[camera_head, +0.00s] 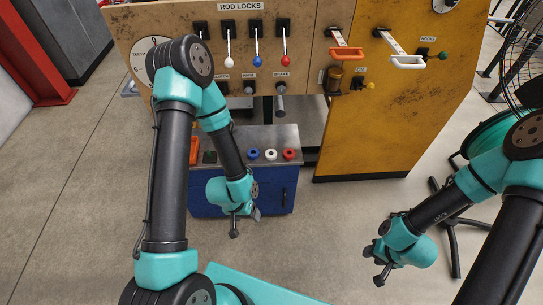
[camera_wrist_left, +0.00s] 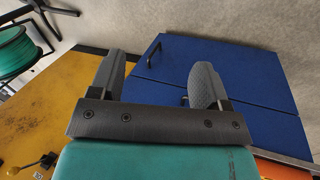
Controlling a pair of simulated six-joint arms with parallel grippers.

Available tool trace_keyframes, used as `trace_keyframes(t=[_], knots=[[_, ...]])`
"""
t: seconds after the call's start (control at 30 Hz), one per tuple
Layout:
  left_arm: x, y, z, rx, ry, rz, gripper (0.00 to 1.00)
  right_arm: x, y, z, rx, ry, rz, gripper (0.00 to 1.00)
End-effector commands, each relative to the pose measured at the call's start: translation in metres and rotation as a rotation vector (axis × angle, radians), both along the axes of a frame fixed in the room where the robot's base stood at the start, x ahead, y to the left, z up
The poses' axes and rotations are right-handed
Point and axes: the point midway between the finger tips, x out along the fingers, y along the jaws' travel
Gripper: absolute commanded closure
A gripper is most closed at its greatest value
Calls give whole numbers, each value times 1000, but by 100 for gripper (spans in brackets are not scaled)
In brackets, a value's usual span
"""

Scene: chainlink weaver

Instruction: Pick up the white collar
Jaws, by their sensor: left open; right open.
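The white collar (camera_head: 271,155) is a small ring lying on the metal top of the blue cabinet, between a blue collar (camera_head: 253,154) and a red collar (camera_head: 289,154). My left gripper (camera_head: 244,223) is in front of the cabinet, below and left of the white collar in the picture, apart from it. In the left wrist view its two fingers (camera_wrist_left: 158,78) are spread with nothing between them, facing the cabinet doors. The collars do not show there. My right gripper (camera_head: 375,270) is open over the floor at the right, far from the collars.
The blue cabinet (camera_head: 282,193) stands before a yellow-brown machine (camera_head: 370,135) with rod lock levers. Shafts (camera_head: 280,102) stick out above the counter. An orange item (camera_head: 194,150) is at the counter's left. Floor (camera_head: 335,215) at right of the cabinet is clear.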

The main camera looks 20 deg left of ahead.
Motion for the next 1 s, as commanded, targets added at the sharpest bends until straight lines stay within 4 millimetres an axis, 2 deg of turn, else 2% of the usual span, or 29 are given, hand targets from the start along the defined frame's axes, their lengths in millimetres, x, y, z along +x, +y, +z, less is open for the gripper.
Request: trace_keyframes(t=[0.17, 0.27, 0.37, 0.43, 0.57, 0.67, 0.8, 0.9, 1.0], knots=[[11, -2, -1, -4, -4, -15, 30, 0, 0, 0, 0, 0, 0, 59], [34, -5, -1, -12, -9, -51, 30, 0, 0, 0, 0, 0, 0, 59], [73, -9, 0, -14, -17, -115, 30, 0, 0, 0, 0, 0, 0, 59], [105, -11, 5, -5, -21, -170, 30, 0, 0, 0, 0, 0, 0, 59], [169, -9, 22, 41, -24, -275, 30, 0, 0, 0, 0, 0, 0, 59], [216, -5, 43, 100, -23, -347, 30, 0, 0, 0, 0, 0, 0, 59], [277, 6, 82, 212, -19, -422, 30, 0, 0, 0, 0, 0, 0, 59], [307, 15, 109, 285, -13, -450, 30, 0, 0, 0, 0, 0, 0, 59], [324, 21, 126, 333, -8, -460, 30, 0, 0, 0, 0, 0, 0, 59]])
